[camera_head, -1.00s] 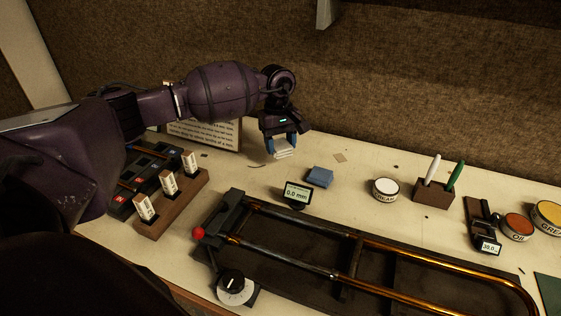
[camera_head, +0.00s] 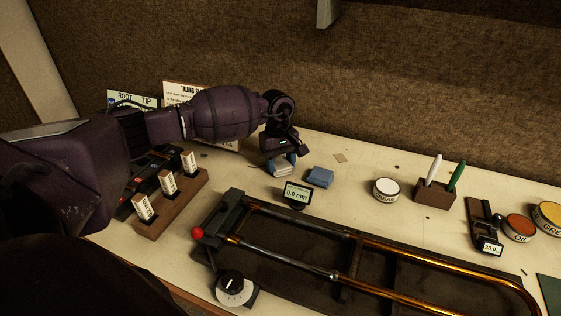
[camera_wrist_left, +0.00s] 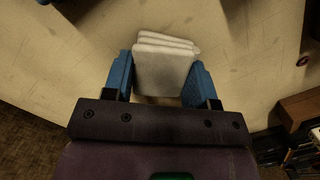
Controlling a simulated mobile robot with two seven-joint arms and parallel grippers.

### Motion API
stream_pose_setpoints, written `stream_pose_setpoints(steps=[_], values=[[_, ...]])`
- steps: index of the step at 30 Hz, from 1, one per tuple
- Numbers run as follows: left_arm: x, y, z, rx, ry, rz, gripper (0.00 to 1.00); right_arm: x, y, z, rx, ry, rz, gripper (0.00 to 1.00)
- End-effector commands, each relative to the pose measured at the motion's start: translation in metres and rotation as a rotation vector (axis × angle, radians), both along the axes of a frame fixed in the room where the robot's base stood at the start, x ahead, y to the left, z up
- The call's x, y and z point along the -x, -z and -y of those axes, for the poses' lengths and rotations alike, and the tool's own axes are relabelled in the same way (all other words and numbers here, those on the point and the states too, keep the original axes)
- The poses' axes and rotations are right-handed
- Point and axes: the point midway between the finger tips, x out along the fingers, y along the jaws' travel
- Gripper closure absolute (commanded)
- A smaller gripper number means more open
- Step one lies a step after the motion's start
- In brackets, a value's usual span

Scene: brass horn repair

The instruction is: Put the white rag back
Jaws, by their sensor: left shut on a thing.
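The white rag (camera_head: 282,170) is a folded, layered pad. It also shows in the left wrist view (camera_wrist_left: 163,70), between the two blue fingers. My left gripper (camera_head: 281,163) is shut on the rag, with a finger on each side of it. The rag is at or just above the bench top, left of a folded blue cloth (camera_head: 320,177); I cannot tell whether it touches the bench. My right gripper is not in view.
A 0.0 mm display (camera_head: 297,195) stands in front of the rag, near the slide fixture (camera_head: 232,212). A wooden block with white labelled pieces (camera_head: 172,205) is at left. A cream tin (camera_head: 386,189) and pen holder (camera_head: 434,193) stand right.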

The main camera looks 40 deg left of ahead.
Motion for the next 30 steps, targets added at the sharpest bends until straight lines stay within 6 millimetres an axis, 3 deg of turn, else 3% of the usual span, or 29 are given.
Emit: stream_pose_setpoints(steps=[1, 5, 17, 30], values=[[0.000, 0.001, 0.000, 0.000, 0.000, -0.001, 0.43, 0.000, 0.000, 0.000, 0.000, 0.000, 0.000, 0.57], [0.000, 0.000, 0.000, 0.000, 0.000, 0.000, 0.23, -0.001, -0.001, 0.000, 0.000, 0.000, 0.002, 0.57], [-0.001, -0.007, 0.000, 0.000, 0.000, 0.002, 0.22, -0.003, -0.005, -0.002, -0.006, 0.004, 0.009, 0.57], [-0.006, -0.082, -0.008, -0.001, 0.000, 0.003, 0.22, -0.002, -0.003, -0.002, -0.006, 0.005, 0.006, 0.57]])
